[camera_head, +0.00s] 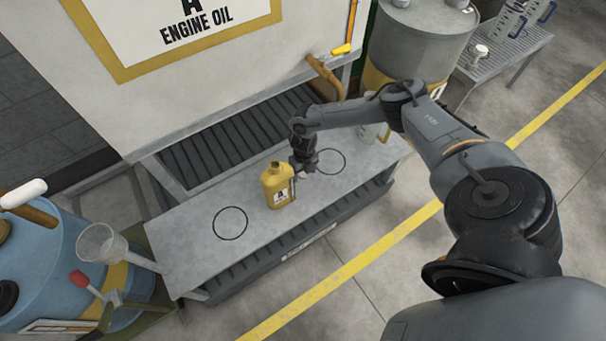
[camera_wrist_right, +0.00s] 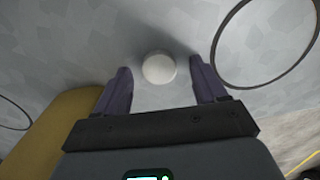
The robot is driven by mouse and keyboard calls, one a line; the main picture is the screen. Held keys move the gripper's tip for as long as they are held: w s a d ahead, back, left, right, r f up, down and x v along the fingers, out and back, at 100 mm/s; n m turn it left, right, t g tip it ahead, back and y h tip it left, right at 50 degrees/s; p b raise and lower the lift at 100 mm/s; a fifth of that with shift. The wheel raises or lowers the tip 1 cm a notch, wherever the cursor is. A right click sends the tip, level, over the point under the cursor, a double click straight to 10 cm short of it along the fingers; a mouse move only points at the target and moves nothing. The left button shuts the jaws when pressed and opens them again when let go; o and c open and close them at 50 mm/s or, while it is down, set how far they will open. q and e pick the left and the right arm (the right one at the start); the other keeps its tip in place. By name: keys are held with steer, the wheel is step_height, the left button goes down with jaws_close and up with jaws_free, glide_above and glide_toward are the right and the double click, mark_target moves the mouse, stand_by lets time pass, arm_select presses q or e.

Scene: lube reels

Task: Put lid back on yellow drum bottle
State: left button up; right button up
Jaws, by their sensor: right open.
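The yellow drum bottle (camera_head: 277,188), labelled "A", stands upright on the grey metal bench. No white lid shows on its neck. It also shows in part at the left of the right wrist view (camera_wrist_right: 68,130). A round white lid (camera_wrist_right: 159,67) lies on the bench surface in the right wrist view; in the head view I cannot make it out by the gripper. My right gripper (camera_head: 303,172) is just right of the bottle, pointing down. In the wrist view its open fingers (camera_wrist_right: 160,84) are on either side of the lid, with gaps. My left gripper is out of view.
The bench (camera_head: 195,222) has black circles drawn on it, and its left part is clear. A blue drum (camera_head: 45,270) with a clear funnel (camera_head: 98,242) stands at left. A large engine oil tank (camera_head: 150,90) rises behind.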

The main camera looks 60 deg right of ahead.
mark_target(304, 174)
steer(key=shift+c, duration=0.3)
steer(key=c, duration=1.1)
steer(key=shift+o, duration=0.2)
steer(key=shift+r, duration=0.1)
steer(key=shift+r+p, duration=0.4)
steer(key=shift+r, duration=0.05)
step_height(304, 174, up, 3)
steer(key=shift+r+p, duration=0.2)
steer(key=shift+p, duration=0.8)
steer(key=s+a+r+p, duration=0.1)
steer(key=s+r+p, duration=0.4)
steer(key=s, duration=0.6)
steer(key=shift+s+r+p, duration=0.3)
steer(key=shift+r+p, duration=0.05)
steer(key=shift+r, duration=0.4)
